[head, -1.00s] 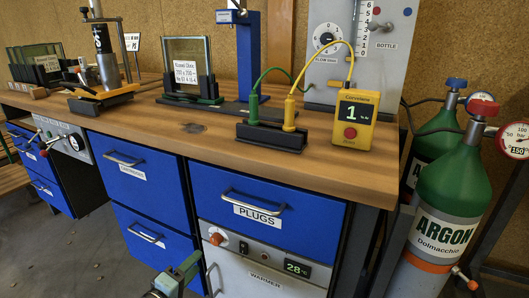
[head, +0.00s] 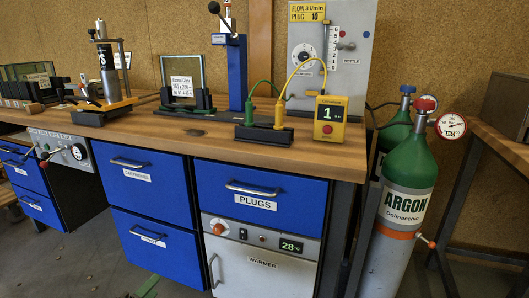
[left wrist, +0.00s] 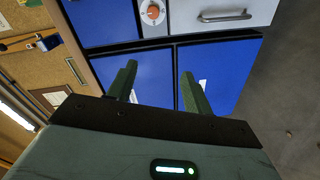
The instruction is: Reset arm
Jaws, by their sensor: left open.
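My left gripper shows in the left wrist view (left wrist: 160,88), with its two green fingers spread wide and nothing visible between them. In that view it is in front of the blue drawer fronts, tilted relative to the picture. In the head view only a small green piece of my left gripper (head: 146,288) shows at the bottom edge, low in front of the bench. My right gripper is in neither view.
The wooden workbench (head: 225,150) has blue drawers (head: 155,185) and a warmer (head: 262,262) below. A glass pane in a stand (head: 182,85), yellow meter (head: 329,118) and flow panel (head: 340,50) stand on top. A green argon cylinder (head: 408,165) stands at the right. Floor in front is clear.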

